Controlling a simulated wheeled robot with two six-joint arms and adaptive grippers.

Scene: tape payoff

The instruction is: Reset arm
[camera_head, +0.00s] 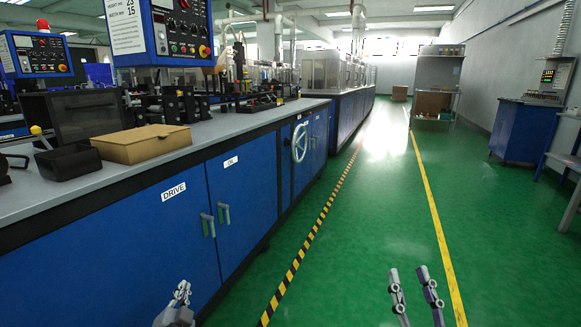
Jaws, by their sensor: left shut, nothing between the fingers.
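My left gripper (182,290) shows at the bottom left of the head view, in front of the blue cabinet doors. Its fingers are together and hold nothing. My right gripper (408,272) shows at the bottom right, over the green floor near the yellow line. Its two fingers stand apart with a clear gap between them, and nothing is in the gap. Both grippers are apart from the workbench (245,125). The arms behind them are mostly out of the frame.
A closed cardboard box (142,143) and a black tray (68,162) sit on the bench. Blue control panels (160,35) stand above it. A handwheel (299,142) and door handles stick out from its front. The green floor (375,215) is clear. A blue cabinet (526,130) stands at right.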

